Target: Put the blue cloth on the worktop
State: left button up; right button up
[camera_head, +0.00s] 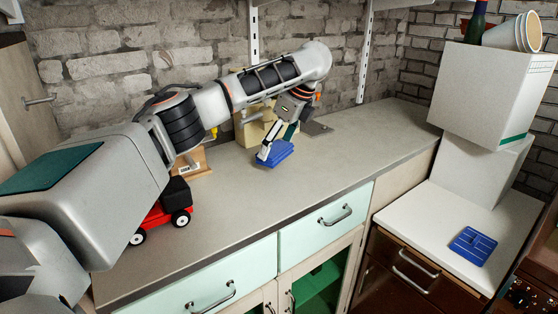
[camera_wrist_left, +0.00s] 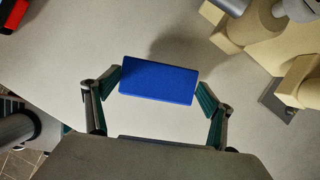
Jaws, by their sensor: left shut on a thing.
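The blue cloth (camera_head: 276,154) is a folded, flat-looking rectangle at the worktop (camera_head: 330,160), near the middle. My left gripper (camera_head: 279,146) reaches down from above and is shut on it. In the left wrist view the blue cloth (camera_wrist_left: 158,82) lies between the two fingertips, one at each short end. A shadow falls on the worktop beside it. I cannot tell whether its underside touches the worktop. My right gripper is in neither view.
A red toy wagon (camera_head: 160,213) stands under my left arm. Beige objects (camera_head: 254,124) stand behind the gripper by the brick wall. White boxes (camera_head: 488,95) are stacked at the right; a blue gridded item (camera_head: 473,246) lies on the white top. The worktop's right part is clear.

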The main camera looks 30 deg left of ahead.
aim_at(280, 149)
pick_arm(q)
notch_tip(280, 149, down, 4)
jog(key=shift+f+b, duration=0.1)
jog(key=shift+b, duration=0.8)
jog(key=shift+r, duration=0.25)
jog(key=shift+c, duration=0.5)
jog(key=o, duration=1.1)
jog(key=shift+f, duration=0.1)
